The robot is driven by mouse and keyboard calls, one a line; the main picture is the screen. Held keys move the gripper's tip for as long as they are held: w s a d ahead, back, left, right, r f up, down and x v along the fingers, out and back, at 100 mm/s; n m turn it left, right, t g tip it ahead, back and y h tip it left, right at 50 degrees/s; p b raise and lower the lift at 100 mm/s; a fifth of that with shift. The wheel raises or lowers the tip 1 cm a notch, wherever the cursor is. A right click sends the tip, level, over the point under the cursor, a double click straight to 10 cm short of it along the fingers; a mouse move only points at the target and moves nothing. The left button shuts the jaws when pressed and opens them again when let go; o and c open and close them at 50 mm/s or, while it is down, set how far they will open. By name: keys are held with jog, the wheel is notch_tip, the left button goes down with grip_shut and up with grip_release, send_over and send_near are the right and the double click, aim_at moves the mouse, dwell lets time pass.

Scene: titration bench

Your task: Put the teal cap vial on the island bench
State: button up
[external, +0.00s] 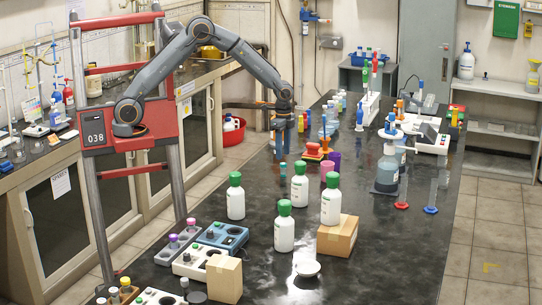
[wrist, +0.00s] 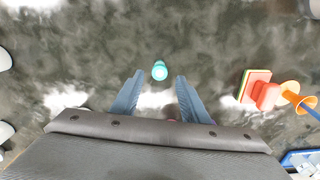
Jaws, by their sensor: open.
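The teal cap vial (wrist: 160,70) shows from above in the wrist view, upright on a dark marbled top. It lies just beyond the fingertips, roughly midway between them. My gripper (wrist: 156,84) is open and empty, pointing down, with a finger on each side. In the external view my gripper (external: 283,143) hangs over the left side of the island bench (external: 385,240), the long black bench in the middle. A small bluish item (external: 283,171) shows below the gripper there; I cannot tell for sure that it is the vial.
A red block (external: 318,148) and an orange funnel (wrist: 290,90) are right of my gripper. A pink cup (external: 327,168) is close on the right.

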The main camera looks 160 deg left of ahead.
notch_tip(320, 180, up, 6)
jog(key=p, duration=0.4)
jog(key=w+d+r+m+t, duration=0.1)
jog(key=w+d+r+m, duration=0.1)
jog(key=w+d, duration=1.1)
jog(key=w+d+r+m, duration=0.2)
jog(key=w+d, duration=1)
jog(key=d, duration=0.4)
jog(key=d+r+m+t, duration=0.1)
jog(key=d+m, duration=0.1)
jog(key=d, duration=2.2)
jog(key=shift+d, duration=0.2)
jog(key=shift+o, duration=0.4)
jog(key=s+d+m, duration=0.1)
jog(key=s+d, duration=0.2)
jog(key=d, duration=0.3)
jog(key=shift+d+t, duration=0.3)
jog(key=shift+d, duration=0.05)
jog(key=shift+o, duration=0.2)
jog(key=shift+s+d+f, duration=0.1)
jog(key=shift+s+d, duration=0.2)
jog(key=shift+d, duration=0.05)
